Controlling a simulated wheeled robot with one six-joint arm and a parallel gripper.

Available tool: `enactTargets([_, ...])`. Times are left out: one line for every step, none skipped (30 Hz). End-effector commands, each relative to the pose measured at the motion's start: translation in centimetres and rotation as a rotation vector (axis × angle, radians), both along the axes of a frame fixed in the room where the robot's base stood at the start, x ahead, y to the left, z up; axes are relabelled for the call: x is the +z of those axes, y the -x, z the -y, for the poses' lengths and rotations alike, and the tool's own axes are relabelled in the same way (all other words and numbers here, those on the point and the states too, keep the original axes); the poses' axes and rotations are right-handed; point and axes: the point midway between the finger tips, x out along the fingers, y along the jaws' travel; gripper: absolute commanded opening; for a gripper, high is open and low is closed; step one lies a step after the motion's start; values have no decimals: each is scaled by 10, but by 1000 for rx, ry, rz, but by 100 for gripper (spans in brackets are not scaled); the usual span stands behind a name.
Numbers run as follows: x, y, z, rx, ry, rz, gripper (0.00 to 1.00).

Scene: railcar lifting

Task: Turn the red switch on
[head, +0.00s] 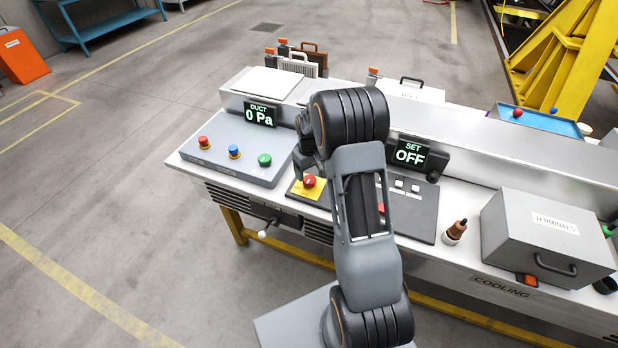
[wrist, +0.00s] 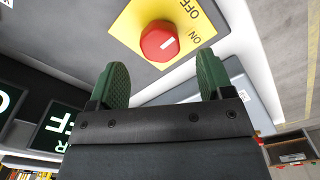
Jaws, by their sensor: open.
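The red switch is a round red knob (head: 309,181) on a yellow plate (head: 300,191), set in a dark panel on the bench. In the wrist view the knob (wrist: 160,40) carries a short white mark, and the plate (wrist: 128,28) reads OFF and ON. I cannot tell which label the mark points to. My gripper (wrist: 162,62) is open, its two green-padded fingers apart and empty. The knob lies just beyond the fingertips, roughly between them in the picture, and appears apart from them. In the head view my arm mostly hides the gripper.
A display (head: 410,153) reads SET OFF; another (head: 260,114) reads DUCT 0 Pa. Red, blue and green buttons (head: 234,152) sit on a grey panel at left. A grey TERMINALS box (head: 548,238) and a brown-topped bottle (head: 455,232) stand at right. Open floor lies left.

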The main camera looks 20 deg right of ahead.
Motion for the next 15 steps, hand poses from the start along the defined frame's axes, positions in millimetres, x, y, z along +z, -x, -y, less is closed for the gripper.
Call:
enactTargets([-8, 1, 0, 0, -1, -4, 74])
enactTargets([-12, 1, 0, 0, 0, -4, 74])
enactTargets([-17, 1, 0, 0, -1, -3, 74])
enactTargets([-21, 1, 0, 0, -1, -3, 74])
enactTargets([-25, 1, 0, 0, -1, -3, 74])
enactTargets([-28, 1, 0, -1, -1, -2, 74])
enactTargets([-31, 1, 0, -1, -1, -2, 74])
enactTargets([-33, 0, 0, -1, -1, -2, 74])
enactTargets([-36, 0, 0, -1, -1, -1, 74])
enactTargets([-38, 0, 0, -1, 0, -1, 74])
enactTargets([-39, 0, 0, -1, 0, -1, 74])
enactTargets([-40, 0, 0, -1, 0, -1, 74])
enactTargets([-41, 0, 0, -1, 0, -1, 74])
enactTargets([-42, 0, 0, -1, 0, 0, 74])
enactTargets([-42, 0, 0, -1, 0, 0, 74])
